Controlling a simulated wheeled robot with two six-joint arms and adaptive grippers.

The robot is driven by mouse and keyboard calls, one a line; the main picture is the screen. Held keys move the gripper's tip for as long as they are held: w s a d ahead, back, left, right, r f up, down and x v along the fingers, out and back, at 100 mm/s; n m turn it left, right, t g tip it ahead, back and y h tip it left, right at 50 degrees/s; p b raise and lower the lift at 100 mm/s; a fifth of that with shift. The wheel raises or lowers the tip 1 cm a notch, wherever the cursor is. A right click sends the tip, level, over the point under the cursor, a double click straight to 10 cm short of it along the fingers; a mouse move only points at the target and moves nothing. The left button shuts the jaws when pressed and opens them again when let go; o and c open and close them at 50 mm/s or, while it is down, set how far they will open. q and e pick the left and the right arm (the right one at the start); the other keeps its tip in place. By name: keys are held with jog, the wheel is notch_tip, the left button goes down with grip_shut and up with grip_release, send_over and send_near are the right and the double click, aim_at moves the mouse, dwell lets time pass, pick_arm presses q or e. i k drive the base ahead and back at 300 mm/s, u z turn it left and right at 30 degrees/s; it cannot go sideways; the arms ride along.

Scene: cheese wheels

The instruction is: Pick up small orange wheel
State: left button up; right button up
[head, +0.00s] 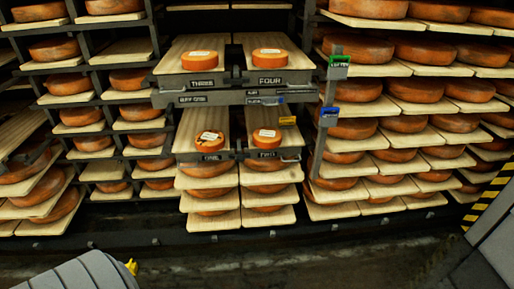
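Small orange cheese wheels with white labels sit on pale boards in the middle shelf unit. In the head view one wheel (199,64) lies on the upper left board marked THREE, and another wheel (269,61) lies on the upper right board marked FOUR. Below them, a wheel (209,146) lies on the lower left board and another wheel (266,143) on the lower right board. The plates on these lower boards are too small to read surely. Each of these wheels rests flat and apart from the others.
Racks of larger orange wheels (366,48) on boards stand left and right. A grey post with a green tag (339,67) and a blue tag (329,117) stands right of the middle shelves. The dark floor (250,262) in front looks clear.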

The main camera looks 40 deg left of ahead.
aim_at(208, 140)
jog(key=z, duration=0.05)
jog(key=i, duration=2.2)
jog(key=u, duration=1.65)
jog(key=i, duration=0.85)
jog(key=u, duration=0.9)
